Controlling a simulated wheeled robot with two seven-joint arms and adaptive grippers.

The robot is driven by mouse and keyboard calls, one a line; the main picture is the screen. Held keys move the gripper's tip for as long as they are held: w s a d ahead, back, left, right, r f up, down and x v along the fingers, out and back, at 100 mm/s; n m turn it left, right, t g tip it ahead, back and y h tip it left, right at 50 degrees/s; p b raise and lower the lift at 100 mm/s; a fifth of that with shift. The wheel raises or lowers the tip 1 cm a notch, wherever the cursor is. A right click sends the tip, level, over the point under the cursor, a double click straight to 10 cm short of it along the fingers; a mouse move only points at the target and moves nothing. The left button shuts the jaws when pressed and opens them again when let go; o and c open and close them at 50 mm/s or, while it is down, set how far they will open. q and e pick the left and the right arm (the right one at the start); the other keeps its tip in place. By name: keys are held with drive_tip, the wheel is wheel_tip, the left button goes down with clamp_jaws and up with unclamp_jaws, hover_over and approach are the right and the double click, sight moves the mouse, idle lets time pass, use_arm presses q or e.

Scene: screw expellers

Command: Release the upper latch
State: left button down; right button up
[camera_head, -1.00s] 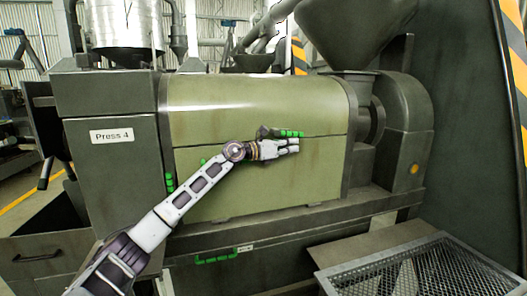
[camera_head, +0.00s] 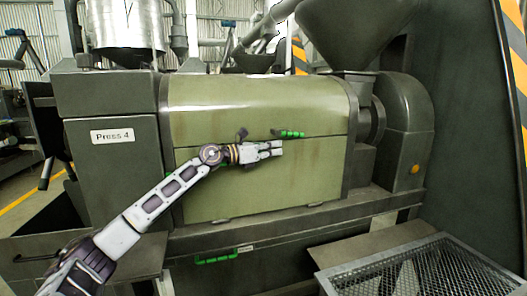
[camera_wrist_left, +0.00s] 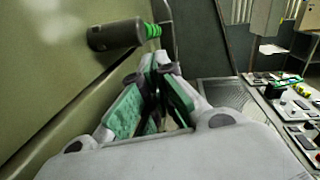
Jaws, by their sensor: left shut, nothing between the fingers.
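The upper latch, a dark stub with a green ribbed grip (camera_head: 292,134), lies roughly level at the seam of the olive press cover (camera_head: 255,105). In the left wrist view the latch (camera_wrist_left: 118,36) is at the upper left, its green end pointing right. My left gripper (camera_head: 281,148) is just below and left of the green grip in the head view, fingers pointing right. In the wrist view its green-padded fingers (camera_wrist_left: 160,78) are together and empty, with a visible gap to the latch. My right gripper is in neither view.
A lower green handle (camera_head: 216,258) is below the press body. A labelled cabinet, Press 4 (camera_head: 112,160), stands left, and a mesh tray (camera_head: 430,270) is at the lower right. A control panel (camera_wrist_left: 290,105) shows at the right of the wrist view.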

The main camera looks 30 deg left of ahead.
use_arm(q)
drive_tip(key=shift+v, duration=2.05)
drive_tip(key=shift+s, duration=0.1)
drive_tip(key=shift+d, duration=0.1)
